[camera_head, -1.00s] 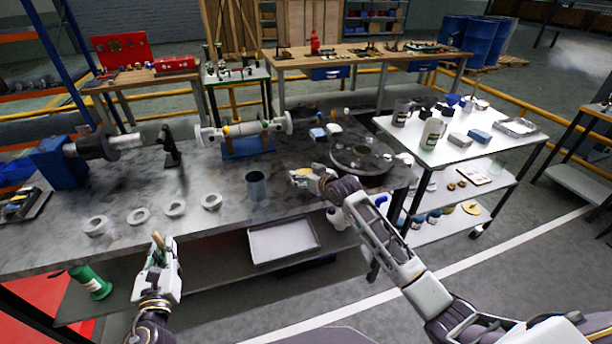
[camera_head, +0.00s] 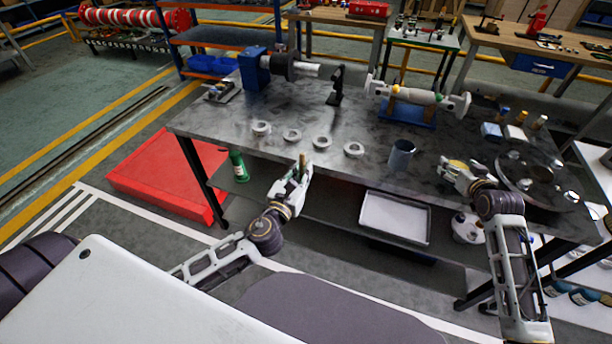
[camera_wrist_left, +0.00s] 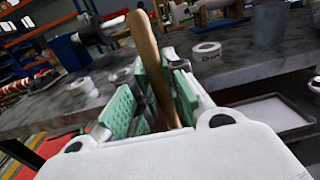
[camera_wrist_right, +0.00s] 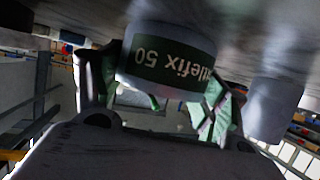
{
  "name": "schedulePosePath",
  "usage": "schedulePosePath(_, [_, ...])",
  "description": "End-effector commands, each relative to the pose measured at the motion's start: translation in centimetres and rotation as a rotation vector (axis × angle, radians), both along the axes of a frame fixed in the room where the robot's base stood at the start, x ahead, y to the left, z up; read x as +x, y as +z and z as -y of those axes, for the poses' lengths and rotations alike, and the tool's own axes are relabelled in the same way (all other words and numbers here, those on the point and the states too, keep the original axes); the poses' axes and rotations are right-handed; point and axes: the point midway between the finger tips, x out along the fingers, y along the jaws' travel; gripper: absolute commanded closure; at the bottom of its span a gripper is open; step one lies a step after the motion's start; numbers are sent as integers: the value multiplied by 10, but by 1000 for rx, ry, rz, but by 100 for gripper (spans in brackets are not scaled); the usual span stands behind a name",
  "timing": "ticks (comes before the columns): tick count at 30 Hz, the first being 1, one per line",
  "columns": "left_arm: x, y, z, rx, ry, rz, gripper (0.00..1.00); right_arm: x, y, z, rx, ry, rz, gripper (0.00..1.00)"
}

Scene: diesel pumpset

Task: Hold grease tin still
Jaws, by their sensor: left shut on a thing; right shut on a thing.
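The grease tin, a pale round tin with a dark green label reading "ttlefix 50" upside down, fills the top of the right wrist view (camera_wrist_right: 165,60). My right gripper (camera_head: 456,170) is shut on it, with green pads on both sides, near the front edge of the workbench. In the head view the gripper mostly hides the tin. My left gripper (camera_head: 301,172) is shut on a wooden handle (camera_wrist_left: 152,60), which stands up between its green pads. It is in front of the bench, apart from the tin. The handle's lower end is hidden.
The grey workbench (camera_head: 240,115) bears a grey cylindrical cup (camera_head: 402,157) left of the right gripper, several pale rings (camera_head: 322,142) and a round dark plate (camera_head: 540,178) to the right. A white tray (camera_head: 395,218) and green bottle (camera_head: 239,168) are lower down.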

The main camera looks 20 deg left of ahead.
Motion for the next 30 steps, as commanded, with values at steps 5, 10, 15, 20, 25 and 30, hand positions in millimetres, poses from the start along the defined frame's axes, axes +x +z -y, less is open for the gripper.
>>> schedulePosePath(5, [1, 1, 0, 0, 0, 1, 100, 0, 0, 0, 0, 0, 0, 60])
schedulePosePath(10, [5, 9, 0, 1, -1, 2, 100, 0, 0, 0, 0, 0, 0, 60])
schedulePosePath(15, [14, 26, 0, 0, -1, 4, 100, 0, 0, 0, 0, 0, 0, 60])
schedulePosePath(20, [26, 50, 0, 1, -1, 6, 100, 0, 0, 0, 0, 0, 0, 60])
schedulePosePath(25, [38, 78, 1, 0, 1, 5, 100, 0, 0, 0, 0, 0, 0, 60])
schedulePosePath(30, [48, 106, 2, 2, 2, 6, 100, 0, 0, 0, 0, 0, 0, 60])
